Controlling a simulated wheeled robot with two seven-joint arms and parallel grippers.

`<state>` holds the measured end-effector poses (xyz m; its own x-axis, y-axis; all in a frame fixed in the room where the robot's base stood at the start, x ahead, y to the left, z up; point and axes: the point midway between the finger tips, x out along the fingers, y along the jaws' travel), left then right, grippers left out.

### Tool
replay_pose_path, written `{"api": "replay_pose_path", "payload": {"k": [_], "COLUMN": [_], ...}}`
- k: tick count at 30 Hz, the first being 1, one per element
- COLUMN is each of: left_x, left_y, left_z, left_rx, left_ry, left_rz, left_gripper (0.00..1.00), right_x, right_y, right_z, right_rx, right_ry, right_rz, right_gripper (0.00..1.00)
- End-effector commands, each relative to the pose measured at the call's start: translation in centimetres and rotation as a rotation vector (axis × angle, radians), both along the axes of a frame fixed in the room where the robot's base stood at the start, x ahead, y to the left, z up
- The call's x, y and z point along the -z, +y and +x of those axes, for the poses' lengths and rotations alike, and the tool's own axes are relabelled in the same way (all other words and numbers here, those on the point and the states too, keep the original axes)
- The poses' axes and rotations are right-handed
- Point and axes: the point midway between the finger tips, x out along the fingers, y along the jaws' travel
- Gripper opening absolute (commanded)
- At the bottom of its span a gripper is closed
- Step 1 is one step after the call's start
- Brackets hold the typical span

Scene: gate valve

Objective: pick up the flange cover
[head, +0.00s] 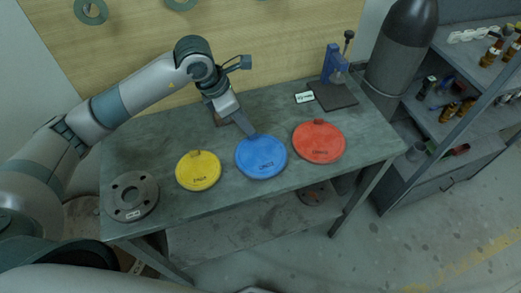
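Three round covers lie flat in a row on the grey workbench: a yellow one (198,171), a larger blue one (261,158) and a red one (319,143). The yellow and red covers show a small upright tab near their far edge; on the blue one that spot is hidden by my gripper. My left gripper (248,131) comes down from behind, with its tip at the far edge of the blue cover. I cannot tell whether its fingers are apart or closed on the tab. My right gripper is not in view. A grey metal flange (132,197) with bolt holes lies at the bench's left end.
A blue press-like tool (335,65) on a dark base and a small label card (305,98) stand at the back right of the bench. A dark grey cylinder (400,45) and a shelf unit with small items (470,95) are further right. The bench's front strip is clear.

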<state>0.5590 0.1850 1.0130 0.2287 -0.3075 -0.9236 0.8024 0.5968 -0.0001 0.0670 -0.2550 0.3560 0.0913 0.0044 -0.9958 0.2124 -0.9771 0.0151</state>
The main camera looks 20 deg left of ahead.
Motion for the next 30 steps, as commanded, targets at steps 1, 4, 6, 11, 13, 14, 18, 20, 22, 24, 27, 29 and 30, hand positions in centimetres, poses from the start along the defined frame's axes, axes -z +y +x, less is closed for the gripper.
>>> {"api": "replay_pose_path", "payload": {"k": [1,4,6,11,13,14,18,20,22,24,27,29,30], "left_x": [0.1,0.1,0.1,0.2,0.4,0.6,1.7,2.3,3.2,4.0,4.7,4.9,5.0], "left_y": [0.0,0.0,0.0,0.0,-0.1,-0.2,-0.5,-0.7,-1.0,-1.2,-1.4,-1.5,-1.5], "left_z": [0.0,0.0,0.0,0.0,0.0,0.0,0.2,0.3,0.5,0.7,0.9,0.9,1.0], "left_rx": [0.0,0.0,0.0,-0.001,-0.001,-0.001,-0.002,-0.002,-0.001,-0.001,-0.001,-0.001,-0.001], "left_ry": [0.0,0.0,0.0,0.002,0.004,0.004,0.006,0.004,0.006,0.003,0.003,0.002,0.001], "left_rz": [0.0,0.0,0.0,0.0,0.001,0.001,0.001,-0.001,0.0,0.0,0.0,0.0,0.001], "left_gripper": [0.28,0.28,0.28,0.28,0.28,0.28,0.28,0.28,0.28,0.28,0.28,0.28,0.28], "right_x": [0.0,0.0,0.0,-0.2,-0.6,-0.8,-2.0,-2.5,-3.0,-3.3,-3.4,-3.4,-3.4], "right_y": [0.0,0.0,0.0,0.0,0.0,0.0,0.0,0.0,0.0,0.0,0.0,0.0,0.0], "right_z": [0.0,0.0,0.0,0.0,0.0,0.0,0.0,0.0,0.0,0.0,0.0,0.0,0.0], "right_rx": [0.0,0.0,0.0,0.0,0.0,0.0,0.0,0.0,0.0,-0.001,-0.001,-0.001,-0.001], "right_ry": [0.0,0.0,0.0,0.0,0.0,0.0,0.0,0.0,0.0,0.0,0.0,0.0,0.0], "right_rz": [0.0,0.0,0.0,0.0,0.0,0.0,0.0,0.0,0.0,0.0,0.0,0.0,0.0], "right_gripper": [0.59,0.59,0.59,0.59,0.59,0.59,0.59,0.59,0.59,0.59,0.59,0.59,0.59]}}
